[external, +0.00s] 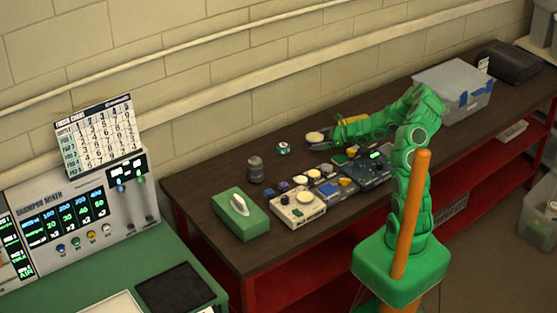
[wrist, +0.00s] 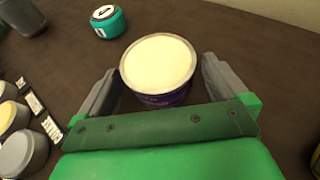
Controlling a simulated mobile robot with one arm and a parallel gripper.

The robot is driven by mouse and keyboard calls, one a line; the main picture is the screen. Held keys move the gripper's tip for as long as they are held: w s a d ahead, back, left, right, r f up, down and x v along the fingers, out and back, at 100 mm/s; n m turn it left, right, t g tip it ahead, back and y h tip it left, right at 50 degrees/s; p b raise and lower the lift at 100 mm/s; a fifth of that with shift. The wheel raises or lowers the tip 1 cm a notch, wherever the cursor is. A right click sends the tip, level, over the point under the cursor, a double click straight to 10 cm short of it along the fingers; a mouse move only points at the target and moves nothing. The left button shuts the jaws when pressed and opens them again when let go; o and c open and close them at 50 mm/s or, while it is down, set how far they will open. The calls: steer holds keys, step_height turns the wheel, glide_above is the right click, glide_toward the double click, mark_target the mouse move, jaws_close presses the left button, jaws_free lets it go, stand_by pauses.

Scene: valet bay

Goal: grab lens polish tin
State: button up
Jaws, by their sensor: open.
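A round tin with a cream top and dark purple side (wrist: 159,65) stands upright on the bench between the fingers of my gripper (wrist: 158,78) in the wrist view. The fingers are open, one on each side of it, and small gaps seem to show. In the external view the same tin (external: 315,137) is at my gripper (external: 322,145), low over the bench. A smaller teal tin with a white-marked lid (wrist: 108,21) stands just beyond and left of it; it also shows in the external view (external: 283,148). I cannot read which is the lens polish tin.
A dark grey canister (external: 255,170) and a green tissue box (external: 239,214) stand left on the brown bench. Devices with pale round pads (external: 298,209) crowd the bench front. A grey bin (external: 452,90) stands at the far right. The bench between the teal tin and the wall is clear.

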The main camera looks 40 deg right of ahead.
steer(key=shift+w+a+f, duration=0.1)
steer(key=shift+w+a, duration=0.1)
steer(key=c, duration=1.1)
